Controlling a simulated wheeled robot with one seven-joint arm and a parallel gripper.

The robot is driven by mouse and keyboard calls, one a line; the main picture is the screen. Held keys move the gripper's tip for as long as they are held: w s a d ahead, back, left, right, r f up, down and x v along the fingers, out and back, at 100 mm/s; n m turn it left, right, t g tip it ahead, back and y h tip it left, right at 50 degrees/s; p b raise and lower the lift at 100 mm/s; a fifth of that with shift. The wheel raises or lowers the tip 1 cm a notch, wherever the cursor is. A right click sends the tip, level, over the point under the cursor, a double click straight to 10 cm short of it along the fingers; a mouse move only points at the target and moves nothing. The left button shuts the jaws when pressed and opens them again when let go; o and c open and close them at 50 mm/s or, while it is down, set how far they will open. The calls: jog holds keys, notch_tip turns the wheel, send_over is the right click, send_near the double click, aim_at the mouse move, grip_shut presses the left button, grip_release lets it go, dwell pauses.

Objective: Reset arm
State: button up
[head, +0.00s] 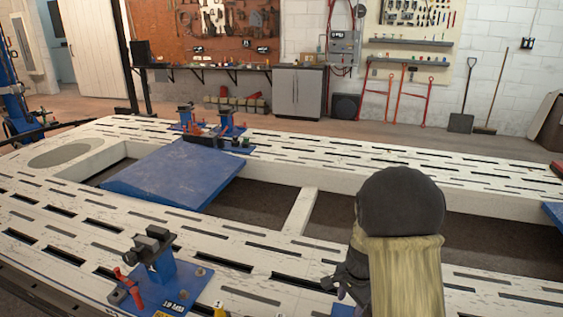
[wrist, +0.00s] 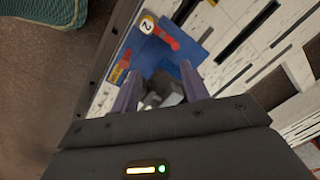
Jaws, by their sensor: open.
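My gripper (wrist: 160,82) shows in the wrist view with its two purple fingers apart. A blue clamp fixture (wrist: 150,55) with red handles and a round tag marked 2 lies beyond and between the fingers. A grey metal part shows between the fingers; whether they touch it I cannot tell. In the head view my gripper (head: 341,289) is low, right of centre, over the near rail of the white slotted frame bench (head: 225,240). My own arm hides part of it and the bench behind.
A blue clamp fixture (head: 160,282) with a red handle stands on the near rail at left. A blue ramp plate (head: 172,174) spans the left opening. More blue clamps (head: 210,122) stand on the far rail. A grey cabinet (head: 298,92) and workbench line the back wall.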

jog(key=s+a+r+n+t, duration=0.1)
jog(key=s+r+n, duration=0.45)
jog(key=s, duration=0.25)
jog(key=s+a+r+n+t, duration=0.1)
jog(key=s+a+r+n, duration=0.1)
jog(key=s+r+n, duration=0.35)
jog(key=w+p+v, duration=0.2)
jog(key=p+v, duration=1.5)
jog(key=p, duration=0.2)
jog(key=shift+w+r+n+p, duration=0.35)
jog(key=shift+r+n, duration=0.05)
jog(key=shift+r, duration=0.05)
jog(key=shift+a, duration=0.25)
jog(key=shift+s, duration=0.1)
jog(key=shift+c, duration=0.9)
